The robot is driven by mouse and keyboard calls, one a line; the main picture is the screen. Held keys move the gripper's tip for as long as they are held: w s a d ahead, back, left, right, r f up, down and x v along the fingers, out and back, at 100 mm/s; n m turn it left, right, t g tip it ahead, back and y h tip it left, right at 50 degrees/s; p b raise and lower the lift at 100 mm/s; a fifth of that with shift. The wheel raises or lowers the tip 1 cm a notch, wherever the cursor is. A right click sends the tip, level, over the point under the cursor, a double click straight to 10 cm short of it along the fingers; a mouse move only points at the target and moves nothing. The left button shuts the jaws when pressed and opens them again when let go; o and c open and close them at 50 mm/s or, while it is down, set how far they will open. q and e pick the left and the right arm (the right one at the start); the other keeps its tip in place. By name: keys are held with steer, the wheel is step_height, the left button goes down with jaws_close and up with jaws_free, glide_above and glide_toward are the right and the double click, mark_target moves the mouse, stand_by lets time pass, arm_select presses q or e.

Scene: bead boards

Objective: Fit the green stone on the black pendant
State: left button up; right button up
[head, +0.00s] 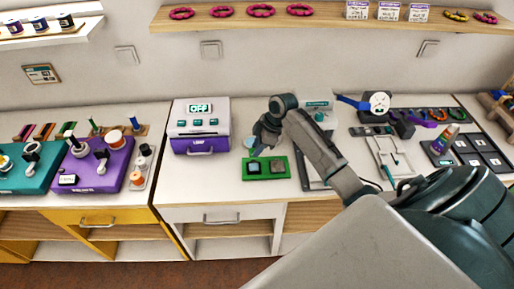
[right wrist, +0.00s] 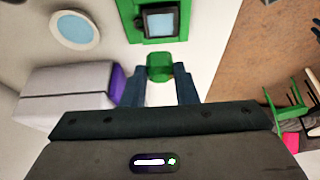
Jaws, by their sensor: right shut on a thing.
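My right gripper (head: 260,148) reaches over the far side of a green tray (head: 266,177). In the right wrist view my right gripper (right wrist: 160,82) is shut on the green stone (right wrist: 160,66), which sits between the fingertips. The black pendant (head: 254,168) lies in the left part of the tray, just below the gripper in the head view. In the right wrist view the pendant (right wrist: 160,22) shows as a dark square frame with a pale grey-blue middle, apart from the stone. The stone cannot be made out in the head view. My left gripper is not in view.
A grey square piece (head: 278,167) lies in the tray's right part. A white and purple lamp box (head: 200,128) reading OFF stands left of it. A round pale-blue dish (right wrist: 77,30) lies beside the tray. The counter in front of the lamp is clear.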

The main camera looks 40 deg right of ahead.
steer(key=shift+s+a+f+b, duration=0.1)
steer(key=shift+s+f+b, duration=0.2)
steer(key=shift+f+b, duration=0.6)
steer(key=shift+b, duration=0.15)
step_height(320, 180, down, 3)
steer(key=shift+w+r+b, duration=0.15)
steer(key=shift+b, duration=1.1)
steer(key=shift+f, duration=0.7)
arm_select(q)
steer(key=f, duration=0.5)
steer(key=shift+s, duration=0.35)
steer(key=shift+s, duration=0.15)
